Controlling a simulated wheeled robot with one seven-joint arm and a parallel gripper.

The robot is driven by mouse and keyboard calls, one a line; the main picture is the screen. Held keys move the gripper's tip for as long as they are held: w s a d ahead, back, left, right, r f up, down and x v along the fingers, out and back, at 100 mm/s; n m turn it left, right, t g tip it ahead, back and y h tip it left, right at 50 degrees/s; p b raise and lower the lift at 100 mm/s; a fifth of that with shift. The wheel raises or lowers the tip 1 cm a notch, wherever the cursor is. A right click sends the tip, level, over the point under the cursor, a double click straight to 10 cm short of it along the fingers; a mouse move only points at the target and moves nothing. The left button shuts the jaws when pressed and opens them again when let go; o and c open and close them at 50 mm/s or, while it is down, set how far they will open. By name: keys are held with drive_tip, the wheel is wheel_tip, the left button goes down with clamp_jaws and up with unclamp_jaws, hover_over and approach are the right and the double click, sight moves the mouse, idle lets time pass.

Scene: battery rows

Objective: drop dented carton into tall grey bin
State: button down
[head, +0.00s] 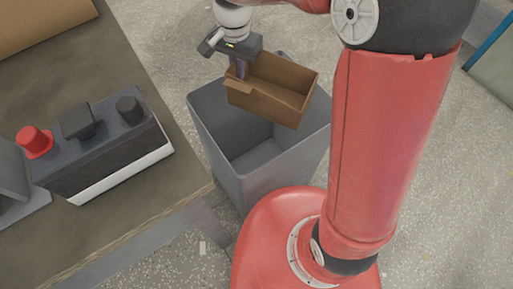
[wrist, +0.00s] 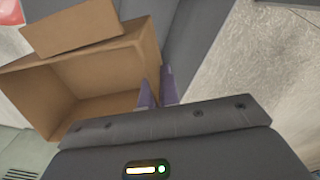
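The open brown carton (head: 262,104) hangs tilted over the mouth of the tall grey bin (head: 211,125) in the head view. My gripper (head: 240,73) is at the carton's upper left end. In the wrist view, the carton (wrist: 95,100) fills the left side, with its empty inside and a raised flap showing. The purple fingers of my gripper (wrist: 157,88) are close together on its side wall. Grey bin wall (wrist: 195,35) shows behind them. The bin's inside looks empty where I can see it; the carton hides part of it.
A table (head: 130,205) stands left of the bin, bearing a dark control box (head: 100,150) with a red button (head: 34,140). A brown cardboard piece (head: 40,22) lies at the table's upper left. Speckled floor (head: 430,180) is clear to the right.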

drive_tip(key=shift+s+f+b, duration=0.1)
drive_tip(key=shift+f+b, duration=0.45)
drive_tip(key=shift+f, duration=2)
drive_tip(key=c, duration=1.6)
unclamp_jaws()
drive_tip(key=shift+o, duration=0.2)
wheel_tip(320, 180, up, 8)
drive_tip(key=shift+f, duration=0.1)
drive_tip(key=shift+d, duration=0.1)
